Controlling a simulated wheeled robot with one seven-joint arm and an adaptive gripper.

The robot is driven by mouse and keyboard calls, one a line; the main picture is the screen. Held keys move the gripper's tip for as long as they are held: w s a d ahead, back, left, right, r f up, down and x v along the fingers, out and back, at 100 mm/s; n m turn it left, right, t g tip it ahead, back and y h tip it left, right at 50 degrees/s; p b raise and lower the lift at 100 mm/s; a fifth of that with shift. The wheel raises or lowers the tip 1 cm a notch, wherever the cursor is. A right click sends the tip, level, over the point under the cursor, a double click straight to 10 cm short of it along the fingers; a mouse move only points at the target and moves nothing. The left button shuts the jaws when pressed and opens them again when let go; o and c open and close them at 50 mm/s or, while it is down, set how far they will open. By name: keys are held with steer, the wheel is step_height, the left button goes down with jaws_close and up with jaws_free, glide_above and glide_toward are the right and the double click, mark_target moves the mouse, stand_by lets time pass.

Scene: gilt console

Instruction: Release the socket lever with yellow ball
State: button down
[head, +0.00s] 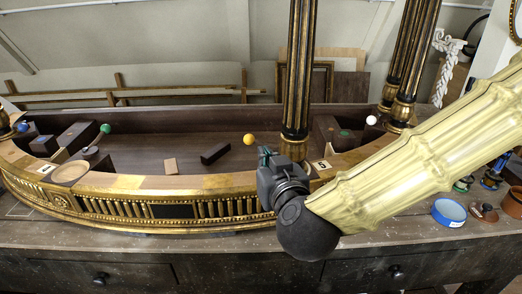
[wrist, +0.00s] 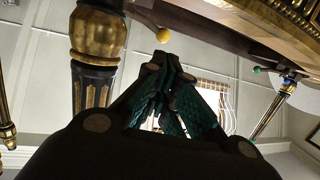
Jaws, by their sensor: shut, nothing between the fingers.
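The yellow ball (head: 249,139) stands above the dark recess of the console, left of the front column. In the wrist view the yellow ball (wrist: 163,35) sits at the end of a thin dark lever (wrist: 143,18) that runs to the upper left.
A black-and-gilt column (head: 297,90) rises close behind my gripper. The gilt front rim (head: 190,185) curves below. A green ball (head: 105,128), a blue ball (head: 22,127) and a white ball (head: 371,120) stand elsewhere. A black block (head: 215,153) lies in the recess.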

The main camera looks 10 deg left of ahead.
mark_target(252, 138)
steer(key=shift+p+x, duration=2.2)
steer(key=shift+x, duration=4.6)
steer(key=shift+a, duration=0.1)
steer(key=shift+w+a+m+t+h+p, duration=0.3)
steer(key=shift+w+m+h, duration=0.1)
steer(key=shift+m+h, duration=0.25)
steer(key=shift+h, duration=0.25)
steer(key=shift+w, duration=0.1)
steer(key=shift+d, duration=0.1)
steer(key=shift+s+d+r, duration=0.1)
steer(key=shift+s+d, duration=0.05)
steer(key=shift+s, duration=0.1)
steer(key=b+v, duration=0.1)
steer(key=v, duration=1.2)
steer(key=shift+s+d, duration=0.2)
